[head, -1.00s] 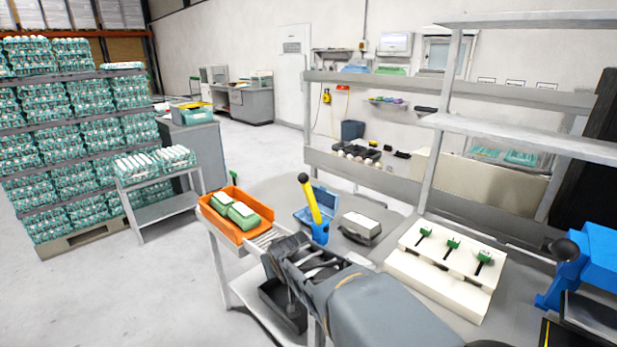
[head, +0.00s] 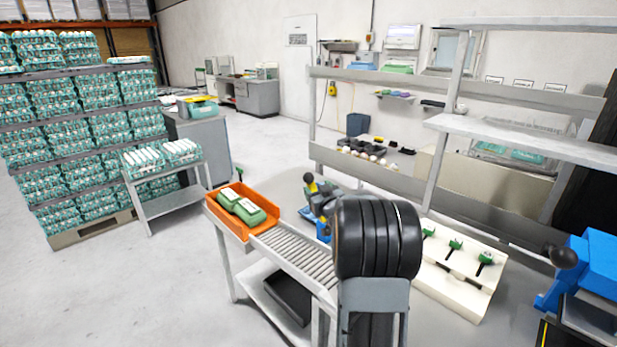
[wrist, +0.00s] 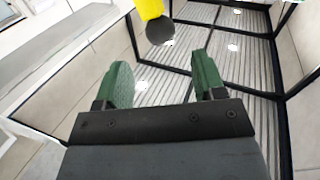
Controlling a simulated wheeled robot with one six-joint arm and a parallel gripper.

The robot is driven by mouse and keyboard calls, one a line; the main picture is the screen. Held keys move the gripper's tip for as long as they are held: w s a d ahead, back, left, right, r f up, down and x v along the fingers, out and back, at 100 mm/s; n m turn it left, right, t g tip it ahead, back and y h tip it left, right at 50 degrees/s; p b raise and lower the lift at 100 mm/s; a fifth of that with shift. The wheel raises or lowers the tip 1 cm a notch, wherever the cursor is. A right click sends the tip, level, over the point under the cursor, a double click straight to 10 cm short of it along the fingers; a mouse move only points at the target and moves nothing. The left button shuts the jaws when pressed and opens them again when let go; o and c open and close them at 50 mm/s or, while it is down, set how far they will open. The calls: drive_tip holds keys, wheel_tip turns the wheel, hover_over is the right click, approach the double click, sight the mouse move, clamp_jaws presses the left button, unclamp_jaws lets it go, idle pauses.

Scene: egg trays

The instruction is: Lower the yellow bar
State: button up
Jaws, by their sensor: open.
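The yellow bar (head: 313,187) rises at the centre of the head view, its dark round knob at the top. Most of it is hidden behind dark parts. In the wrist view the yellow bar (wrist: 150,9) enters from the top edge, with its dark knob (wrist: 160,31) at the lower end. My gripper (wrist: 163,80) shows there with two green-padded fingers apart and nothing between them. The knob appears just beyond the fingertips, in line with the gap. I see no contact. In the head view my raised arm hides much of this spot.
An orange tray (head: 235,232) with green egg cartons sits at the end of a roller conveyor (head: 297,255). A white board with green-handled parts (head: 456,287) lies on the right of the bench. A blue machine (head: 583,265) stands at the far right.

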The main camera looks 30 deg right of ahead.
sight(311, 180)
drive_tip(key=p+x, duration=0.2)
drive_tip(key=x, duration=0.6)
drive_tip(key=shift+w, duration=0.25)
drive_tip(key=shift+c, duration=0.2)
